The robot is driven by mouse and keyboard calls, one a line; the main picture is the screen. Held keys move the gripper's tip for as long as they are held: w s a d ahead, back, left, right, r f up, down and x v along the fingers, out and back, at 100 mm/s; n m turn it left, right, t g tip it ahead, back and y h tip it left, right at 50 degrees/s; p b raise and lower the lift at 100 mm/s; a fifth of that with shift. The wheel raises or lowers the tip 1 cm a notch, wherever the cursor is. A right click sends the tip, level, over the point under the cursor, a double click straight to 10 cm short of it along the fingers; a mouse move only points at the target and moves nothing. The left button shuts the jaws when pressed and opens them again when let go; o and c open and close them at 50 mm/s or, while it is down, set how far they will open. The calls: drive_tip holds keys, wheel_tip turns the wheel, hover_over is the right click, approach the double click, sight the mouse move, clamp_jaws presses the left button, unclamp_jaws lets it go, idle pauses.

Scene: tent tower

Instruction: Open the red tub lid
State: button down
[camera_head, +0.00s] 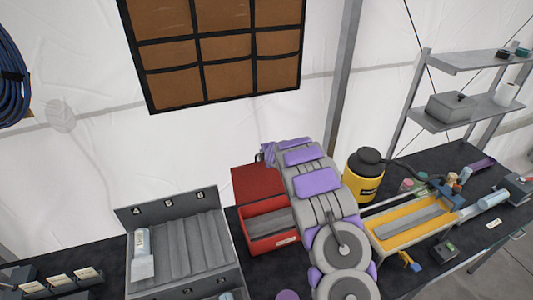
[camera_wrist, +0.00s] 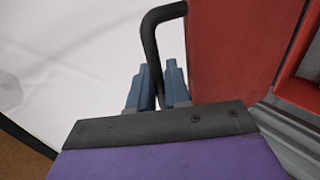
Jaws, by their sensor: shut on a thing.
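The red tub (camera_head: 275,242) stands on the dark bench, with a grey strip visible inside it. Its red lid (camera_head: 255,182) is raised at the back of the tub, so the tub's inside shows. In the wrist view, the lid (camera_wrist: 240,50) fills the upper right, with a black bar handle (camera_wrist: 150,42) at its side. My gripper (camera_wrist: 158,80) has its two blue-grey fingers shut on the handle. In the head view, my arm covers the tub's right side, and my fingertips and the handle are hidden.
A grey sloped rack (camera_head: 185,245) with numbered slots stands left of the tub. A yellow canister (camera_head: 364,178) and a yellow tray (camera_head: 410,237) stand to the right, near my arm. A brown pocket panel (camera_head: 220,50) hangs behind. Metal shelves (camera_head: 460,118) stand back right.

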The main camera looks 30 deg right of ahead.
drive_tip(key=shift+s+a+f, duration=0.1)
drive_tip(key=shift+f, duration=0.25)
drive_tip(key=c, duration=1.3)
unclamp_jaws()
drive_tip(key=shift+o, duration=0.4)
drive_tip(key=shift+r, duration=0.15)
drive_tip(key=shift+r, duration=0.1)
drive_tip(key=shift+s+r+b, duration=0.35)
drive_tip(key=shift+s+b, duration=0.05)
drive_tip(key=shift+s, duration=0.1)
drive_tip(key=b+v, duration=0.2)
drive_tip(key=v, duration=1.3)
drive_tip(key=shift+s+r, duration=0.25)
drive_tip(key=shift+r, duration=0.05)
